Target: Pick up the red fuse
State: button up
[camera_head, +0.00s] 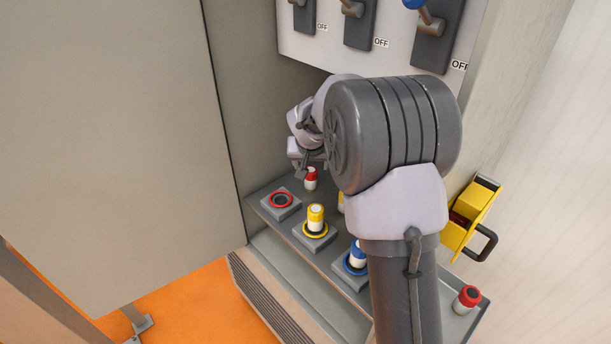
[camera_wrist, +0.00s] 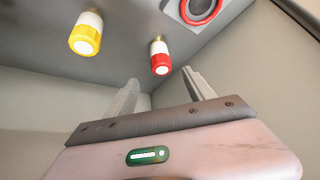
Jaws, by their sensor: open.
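A red and white fuse (camera_head: 310,179) stands on the grey shelf, just below my gripper (camera_head: 304,165) in the head view. The same fuse (camera_wrist: 160,58) shows in the wrist view, ahead of and between the two spread fingers of my gripper (camera_wrist: 160,88). The fingers are open and empty, and the fuse appears apart from them. Another red and white fuse (camera_head: 467,299) stands at the shelf's right end. An empty red-ringed socket (camera_head: 281,199) is at the left of the shelf; its ring (camera_wrist: 201,8) shows at the top of the wrist view.
A yellow fuse (camera_head: 316,215) and a blue fuse (camera_head: 357,255) sit at ringed sockets. A loose yellow fuse (camera_wrist: 86,33) stands beside the red one, mostly hidden by my arm in the head view. Switches marked OFF (camera_head: 359,22) hang above. A yellow handled part (camera_head: 471,215) is at right.

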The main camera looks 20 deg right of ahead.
aim_at(311, 172)
jog(key=b+x, duration=0.2)
jog(key=x, duration=0.8)
jog(key=shift+w+f, duration=0.15)
jog(key=shift+f, duration=0.2)
jog(key=shift+a+r, duration=0.1)
jog(key=shift+c, duration=0.8)
jog(key=c, duration=1.2)
